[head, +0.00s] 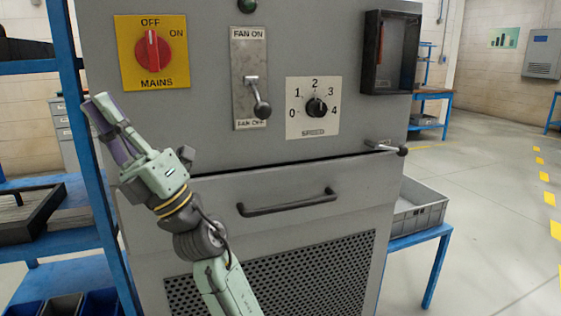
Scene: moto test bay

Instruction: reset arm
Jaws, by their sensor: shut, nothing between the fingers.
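My gripper (97,102) is at the left of the head view, its fingers pointing up and left, shut and empty. It is in front of the grey cabinet's left edge and the blue rack post, below the yellow mains plate. My arm (205,245) rises from the bottom of the view and hides part of the cabinet front. The gripper appears apart from the controls.
The grey cabinet (205,95) carries a red mains knob (152,50), a fan lever (260,107) angled down and a speed dial (317,106). Below are a drawer handle (290,203) and a protruding lever (388,147). A grey crate (425,218) stands right; floor there is clear.

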